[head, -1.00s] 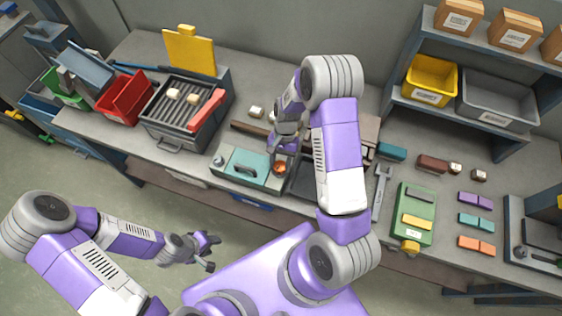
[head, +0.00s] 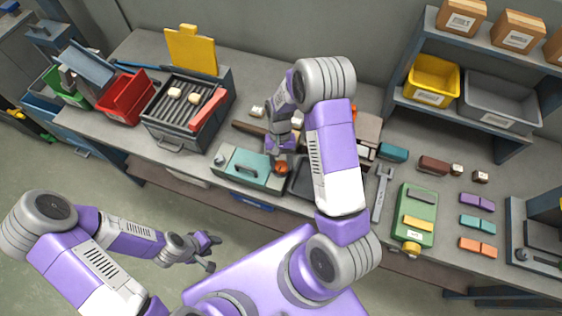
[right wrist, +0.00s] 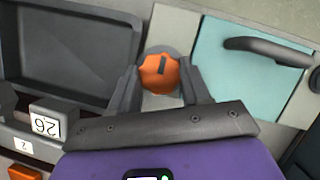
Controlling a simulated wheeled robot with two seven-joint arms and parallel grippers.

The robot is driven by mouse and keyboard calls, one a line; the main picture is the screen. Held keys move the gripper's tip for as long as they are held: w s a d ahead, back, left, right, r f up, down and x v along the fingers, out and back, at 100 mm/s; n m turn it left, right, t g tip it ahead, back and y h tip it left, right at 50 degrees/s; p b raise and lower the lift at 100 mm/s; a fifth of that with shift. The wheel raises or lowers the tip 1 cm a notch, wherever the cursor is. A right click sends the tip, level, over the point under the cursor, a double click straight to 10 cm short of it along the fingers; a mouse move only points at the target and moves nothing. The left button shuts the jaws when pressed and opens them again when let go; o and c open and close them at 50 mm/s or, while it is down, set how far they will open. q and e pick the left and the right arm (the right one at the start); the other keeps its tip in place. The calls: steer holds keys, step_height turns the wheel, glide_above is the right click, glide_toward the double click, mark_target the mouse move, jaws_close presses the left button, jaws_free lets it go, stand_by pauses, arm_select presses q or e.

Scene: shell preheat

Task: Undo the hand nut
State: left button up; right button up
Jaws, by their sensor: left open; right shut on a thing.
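The hand nut is an orange scalloped knob (right wrist: 158,74) with a dark slot mark, on a round grey seat at the edge of the teal-lidded unit (right wrist: 245,75). In the head view the nut (head: 282,168) shows just below my right gripper (head: 281,150). My right gripper (right wrist: 158,85) has one finger on each side of the nut and is shut on it. My left gripper (head: 208,251) is open and empty, over the floor in front of the bench, away from the nut.
A dark tray (right wrist: 75,45) lies beside the nut. A grill box (head: 183,112) with a red handle stands left of the unit. A wrench (head: 382,193) and a green case (head: 413,215) lie to the right. A shelf (head: 480,90) with bins stands at the back right.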

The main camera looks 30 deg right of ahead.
steer(key=o, duration=1.1)
steer(key=shift+c, duration=0.2)
steer(key=v, duration=0.7)
steer(key=shift+r, duration=0.3)
